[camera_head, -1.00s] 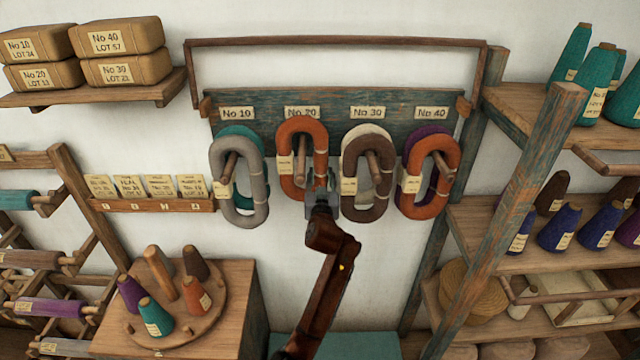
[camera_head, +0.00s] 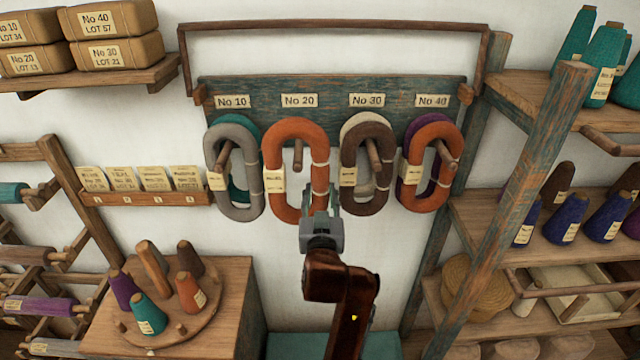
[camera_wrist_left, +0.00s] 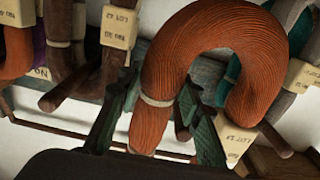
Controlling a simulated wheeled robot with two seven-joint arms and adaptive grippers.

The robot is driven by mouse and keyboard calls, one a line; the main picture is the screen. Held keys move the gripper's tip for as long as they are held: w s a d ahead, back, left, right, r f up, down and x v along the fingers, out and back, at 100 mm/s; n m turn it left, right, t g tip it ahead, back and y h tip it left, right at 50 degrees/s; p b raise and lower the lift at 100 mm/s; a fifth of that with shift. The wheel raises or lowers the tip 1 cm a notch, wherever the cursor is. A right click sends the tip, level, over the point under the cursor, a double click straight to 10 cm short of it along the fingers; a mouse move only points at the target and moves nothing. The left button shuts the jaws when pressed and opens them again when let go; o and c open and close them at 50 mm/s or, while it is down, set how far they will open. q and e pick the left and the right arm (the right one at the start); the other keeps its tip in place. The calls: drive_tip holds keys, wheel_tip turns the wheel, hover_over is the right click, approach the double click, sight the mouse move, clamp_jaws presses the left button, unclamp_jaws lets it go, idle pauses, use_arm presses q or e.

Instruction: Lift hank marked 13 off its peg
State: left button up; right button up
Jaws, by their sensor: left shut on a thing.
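An orange hank (camera_head: 272,190) is in front of the No 20 place on the peg board. In the left wrist view this orange hank (camera_wrist_left: 185,60) fills the middle, and its tag (camera_wrist_left: 236,140) seems to read LOT 13. My left gripper (camera_head: 321,206) is shut on the hank's lower right side; in the left wrist view its fingers (camera_wrist_left: 155,125) stand on both sides of the strand. The No 20 peg (camera_head: 298,154) shows through the hank's opening; I cannot tell whether the hank is clear of its tip. My right gripper is not in view.
A grey hank (camera_head: 216,165) with a teal one behind hangs to the left. A brown hank (camera_head: 353,165) and another orange hank (camera_head: 411,170) hang close on the right. A wooden frame bar (camera_head: 330,27) crosses above the board (camera_head: 335,87). Cone shelves stand at the right.

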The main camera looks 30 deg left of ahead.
use_arm(q)
drive_tip(key=shift+v, duration=0.85)
drive_tip(key=shift+w, duration=0.1)
